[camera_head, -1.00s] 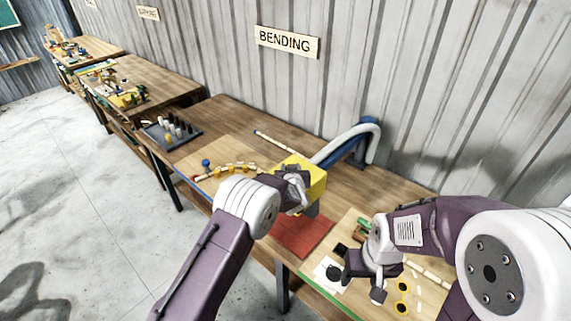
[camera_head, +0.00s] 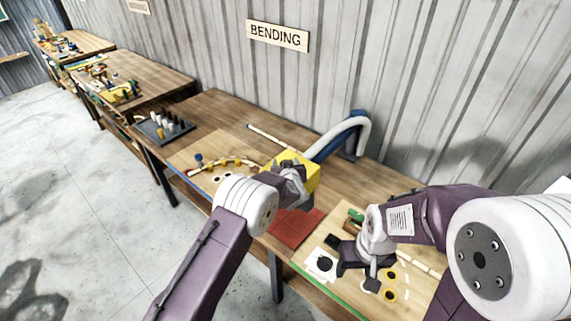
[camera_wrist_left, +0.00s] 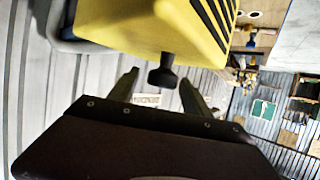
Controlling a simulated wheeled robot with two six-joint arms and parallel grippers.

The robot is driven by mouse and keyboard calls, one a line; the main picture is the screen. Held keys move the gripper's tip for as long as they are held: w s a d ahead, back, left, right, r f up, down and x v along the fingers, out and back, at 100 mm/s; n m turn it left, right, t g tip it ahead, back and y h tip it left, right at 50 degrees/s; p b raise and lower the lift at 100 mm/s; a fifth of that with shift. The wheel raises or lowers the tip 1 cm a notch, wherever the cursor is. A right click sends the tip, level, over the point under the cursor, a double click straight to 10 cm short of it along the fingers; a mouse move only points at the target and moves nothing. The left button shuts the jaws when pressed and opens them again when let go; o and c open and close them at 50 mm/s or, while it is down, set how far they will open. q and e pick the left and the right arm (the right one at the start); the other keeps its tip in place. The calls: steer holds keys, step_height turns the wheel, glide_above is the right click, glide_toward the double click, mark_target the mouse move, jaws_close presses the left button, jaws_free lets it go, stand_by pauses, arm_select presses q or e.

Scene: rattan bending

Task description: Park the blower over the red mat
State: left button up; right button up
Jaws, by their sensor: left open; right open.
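The yellow blower (camera_head: 311,177) hangs on the end of a curved white-and-blue arm (camera_head: 340,138) above the table. The red mat (camera_head: 293,229) lies flat on the table, below and in front of the blower in the head view, partly hidden by my left arm. My left gripper (camera_head: 296,188) is against the near side of the blower in the head view. In the left wrist view, its open fingers (camera_wrist_left: 160,90) stand on either side of a black knob (camera_wrist_left: 162,76) under the yellow body (camera_wrist_left: 165,25); contact is not visible. My right gripper (camera_head: 362,268) is open and empty over the right work board.
A work board (camera_head: 415,285) with yellow-ringed holes and pale sticks lies right of the mat. A board with a bent rattan piece (camera_head: 232,162) and a dark rack of pegs (camera_head: 163,127) lie to the left. A corrugated wall (camera_head: 400,90) stands behind the table.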

arm_select(q)
steer(key=shift+s, duration=0.2)
steer(key=b+v, duration=0.3)
steer(key=v, duration=0.5)
steer(key=shift+s+r+b, duration=0.2)
steer(key=shift+s+b, duration=0.1)
steer(key=shift+b, duration=0.05)
